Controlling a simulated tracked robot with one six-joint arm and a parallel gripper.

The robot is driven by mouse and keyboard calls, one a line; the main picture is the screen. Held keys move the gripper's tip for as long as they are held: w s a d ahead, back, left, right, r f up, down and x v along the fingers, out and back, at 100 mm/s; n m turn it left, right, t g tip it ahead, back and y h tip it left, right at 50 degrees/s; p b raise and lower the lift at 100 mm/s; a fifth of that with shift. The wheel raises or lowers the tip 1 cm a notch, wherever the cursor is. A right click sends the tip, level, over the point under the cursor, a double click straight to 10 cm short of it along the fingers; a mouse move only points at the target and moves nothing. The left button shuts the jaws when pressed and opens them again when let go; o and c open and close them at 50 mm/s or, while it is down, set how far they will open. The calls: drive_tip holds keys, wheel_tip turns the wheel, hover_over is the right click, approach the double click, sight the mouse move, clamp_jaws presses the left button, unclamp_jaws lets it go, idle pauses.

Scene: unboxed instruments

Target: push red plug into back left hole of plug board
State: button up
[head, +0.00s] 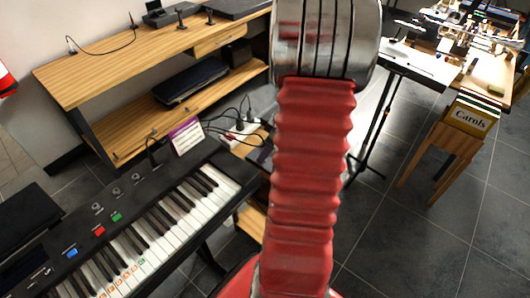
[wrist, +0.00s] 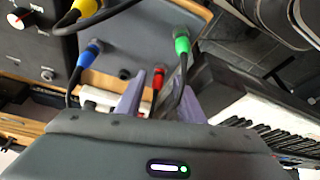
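In the wrist view the red plug (wrist: 158,79) shows between and beyond the two purple fingers of my gripper (wrist: 162,86), with a dark cable running down from it. The fingers are apart, with gaps on both sides of the plug. The plug board (wrist: 138,42) is a grey-blue panel with a wooden edge. A blue plug (wrist: 93,48) stands at its left and a green plug (wrist: 182,44) at its right, both with cables. A dark hole (wrist: 124,73) shows near its lower edge. Whether the red plug touches the board is unclear. In the head view my arm hides the gripper.
A yellow plug (wrist: 87,6) and a black box with knobs (wrist: 40,22) are at upper left. A white power strip (wrist: 100,99) lies left of the fingers. The keyboard (head: 150,225) is close by, also at right in the wrist view (wrist: 265,115). A wooden shelf (head: 100,75) stands behind.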

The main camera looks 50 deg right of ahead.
drive_tip(key=v, duration=1.3)
drive_tip(key=shift+f+m, duration=0.1)
drive_tip(key=shift+m, duration=0.2)
drive_tip(key=a+r, duration=0.3)
drive_tip(key=a, duration=0.9)
drive_tip(key=a+r+m+t, duration=0.1)
drive_tip(key=a+r, duration=0.3)
drive_tip(key=a, duration=0.8)
drive_tip(key=s+a+r+m+h, duration=0.1)
drive_tip(key=a+r, duration=0.3)
drive_tip(key=a, duration=0.8)
drive_tip(key=shift+a+r, duration=0.2)
drive_tip(key=shift+a, duration=0.1)
